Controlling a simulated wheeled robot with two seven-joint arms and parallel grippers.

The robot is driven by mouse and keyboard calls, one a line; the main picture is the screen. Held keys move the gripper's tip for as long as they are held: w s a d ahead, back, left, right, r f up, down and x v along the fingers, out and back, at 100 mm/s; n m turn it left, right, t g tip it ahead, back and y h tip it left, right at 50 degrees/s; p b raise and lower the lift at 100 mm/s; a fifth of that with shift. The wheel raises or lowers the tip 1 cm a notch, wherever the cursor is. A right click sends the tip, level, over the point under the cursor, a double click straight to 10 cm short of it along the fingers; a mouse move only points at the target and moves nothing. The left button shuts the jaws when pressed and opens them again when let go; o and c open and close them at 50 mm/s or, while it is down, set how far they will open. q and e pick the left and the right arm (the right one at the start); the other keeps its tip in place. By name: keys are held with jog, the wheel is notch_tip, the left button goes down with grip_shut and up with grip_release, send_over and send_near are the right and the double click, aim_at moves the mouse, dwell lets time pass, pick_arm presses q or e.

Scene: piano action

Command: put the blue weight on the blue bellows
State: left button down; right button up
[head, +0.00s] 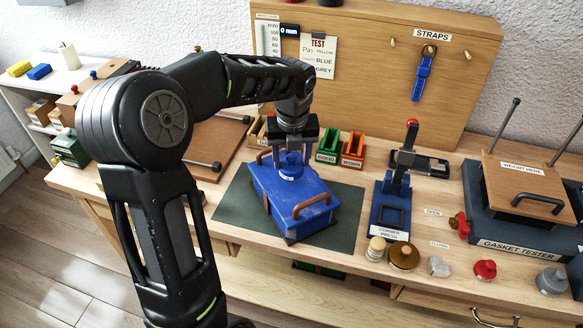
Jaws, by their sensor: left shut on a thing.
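The blue bellows (308,206), a blue box with brown handles, lies on the dark green mat (346,228) in the middle of the bench. The blue weight (291,173) is round and sits at the far part of the bellows' top. My left gripper (291,155) comes down from above and is shut on the weight's upper part. The weight's underside is at the bellows' top; I cannot tell whether it bears fully on it. My right gripper is not in view.
A blue corner press (389,215) stands right of the mat, with a brass weight (403,256) and a red weight (484,270) nearby. The gasket tester (520,243) fills the right end. An upright board (365,85) stands behind. The mat's right part is clear.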

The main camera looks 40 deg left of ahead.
aim_at(292, 165)
pick_arm(q)
jog(key=shift+f, duration=1.8)
jog(key=c, duration=0.5)
grip_release()
jog(key=shift+f, duration=0.2)
jog(key=r, duration=0.4)
jog(key=s+r, duration=0.1)
jog(key=r, duration=0.3)
jog(key=d+r, duration=0.1)
jog(key=r, duration=0.3)
jog(key=shift+s+d+r, duration=0.1)
jog(key=shift+s, duration=0.1)
